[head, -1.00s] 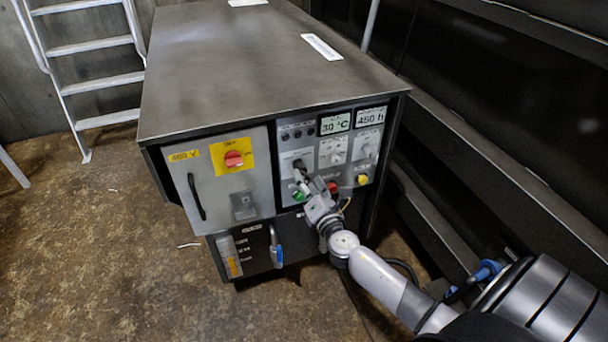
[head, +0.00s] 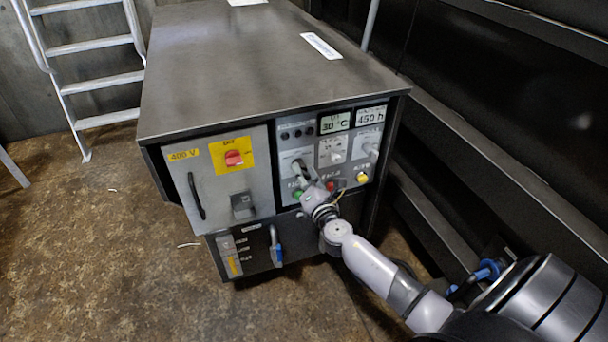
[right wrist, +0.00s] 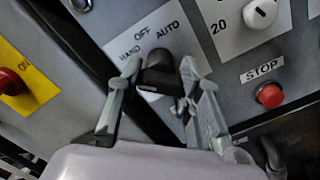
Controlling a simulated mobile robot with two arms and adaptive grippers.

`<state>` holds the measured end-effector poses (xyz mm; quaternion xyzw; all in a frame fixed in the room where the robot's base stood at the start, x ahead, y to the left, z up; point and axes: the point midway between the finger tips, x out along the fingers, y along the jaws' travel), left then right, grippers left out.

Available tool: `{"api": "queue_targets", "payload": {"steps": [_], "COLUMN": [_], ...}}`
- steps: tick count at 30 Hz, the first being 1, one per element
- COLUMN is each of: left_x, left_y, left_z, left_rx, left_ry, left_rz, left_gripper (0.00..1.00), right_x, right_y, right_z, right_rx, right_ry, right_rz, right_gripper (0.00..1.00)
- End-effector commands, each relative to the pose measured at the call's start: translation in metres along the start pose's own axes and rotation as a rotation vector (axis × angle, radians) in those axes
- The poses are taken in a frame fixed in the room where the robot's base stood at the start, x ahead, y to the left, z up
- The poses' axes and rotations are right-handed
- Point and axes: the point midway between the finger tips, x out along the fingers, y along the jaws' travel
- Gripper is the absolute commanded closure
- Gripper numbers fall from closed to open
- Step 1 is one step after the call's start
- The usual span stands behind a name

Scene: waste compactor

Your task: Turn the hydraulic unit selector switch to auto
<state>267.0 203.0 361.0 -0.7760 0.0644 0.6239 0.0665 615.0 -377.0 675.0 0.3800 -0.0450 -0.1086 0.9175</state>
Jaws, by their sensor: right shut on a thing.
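The selector switch (right wrist: 159,72) is a black knob on a light plate marked HAND, OFF and AUTO in the right wrist view. The fingers of my right gripper (right wrist: 160,84) stand on both sides of the knob and are shut on it. I cannot tell exactly which mark the knob points to, because the fingers and the viewing angle hide part of it. In the head view my right gripper (head: 303,180) reaches the grey control panel (head: 284,151) of the hydraulic unit from the lower right. My left gripper is not in view.
A red STOP button (right wrist: 270,95) and a white dial (right wrist: 261,14) are close to the right finger. A yellow button (head: 362,178) and a red main switch (head: 234,158) are on the unit's front.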

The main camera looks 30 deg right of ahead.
Motion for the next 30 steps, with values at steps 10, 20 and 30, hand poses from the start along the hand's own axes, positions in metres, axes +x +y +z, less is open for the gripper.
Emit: {"api": "queue_targets", "payload": {"steps": [10, 20, 30], "left_x": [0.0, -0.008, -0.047], "left_y": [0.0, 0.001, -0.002], "left_z": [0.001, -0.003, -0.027], "left_rx": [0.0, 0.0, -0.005], "left_ry": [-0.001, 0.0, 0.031], "left_rz": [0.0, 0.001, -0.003], "left_gripper": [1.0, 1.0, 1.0], "right_x": [0.0, 0.0, 0.0], "right_y": [0.0, -0.001, -0.002], "right_z": [0.0, -0.001, -0.002], "right_rx": [0.0, 0.07, 0.331], "right_ry": [0.0, 0.0, -0.001], "right_rz": [-0.001, -0.001, -0.001], "right_gripper": [0.95, 0.95, 0.95]}}
